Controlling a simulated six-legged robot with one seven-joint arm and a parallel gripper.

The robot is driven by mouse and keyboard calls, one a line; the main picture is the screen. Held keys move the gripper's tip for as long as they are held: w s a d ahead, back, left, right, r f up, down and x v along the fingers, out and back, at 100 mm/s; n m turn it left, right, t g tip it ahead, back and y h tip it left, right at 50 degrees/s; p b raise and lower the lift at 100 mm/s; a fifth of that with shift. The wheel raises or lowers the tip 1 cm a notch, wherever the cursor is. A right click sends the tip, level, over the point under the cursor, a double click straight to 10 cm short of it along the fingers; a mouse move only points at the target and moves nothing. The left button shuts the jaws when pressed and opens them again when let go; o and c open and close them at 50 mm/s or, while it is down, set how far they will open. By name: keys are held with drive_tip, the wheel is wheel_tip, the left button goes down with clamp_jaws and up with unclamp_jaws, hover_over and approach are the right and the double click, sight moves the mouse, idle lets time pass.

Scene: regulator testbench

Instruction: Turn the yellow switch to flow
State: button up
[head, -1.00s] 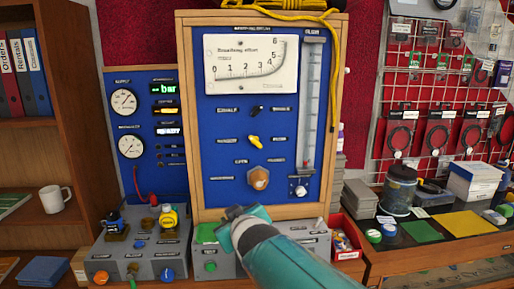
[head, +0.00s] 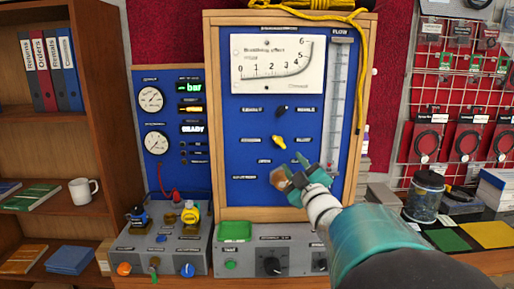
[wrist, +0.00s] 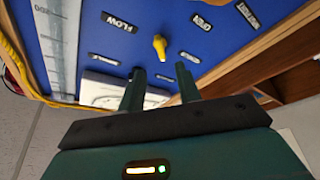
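The yellow switch (head: 280,141) is a small lever on the blue panel (head: 228,205), below the gauge, with its handle slanting from upper left to lower right. My gripper (head: 297,168) is just below and right of it in the head view, partly covering the brown knob. In the wrist view the yellow switch (wrist: 160,46) stands beyond the gap between the two fingers of my gripper (wrist: 161,80). The fingers are apart and nothing is between them. A label reading FLOW (wrist: 118,22) shows upside down on the panel. I see no contact with the switch.
A black knob (head: 281,110) sits above the switch and the brown knob (head: 284,181) below it. A clear flow tube (head: 337,100) runs down the panel's right side. A grey box with knobs (head: 270,258) stands below. A yellow cord (head: 362,75) hangs at the upper right.

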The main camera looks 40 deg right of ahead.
sight(281, 145)
drive_tip(key=x, duration=0.8)
drive_tip(key=shift+w+d+r, duration=0.1)
drive_tip(key=shift+w, duration=0.3)
clamp_jaws()
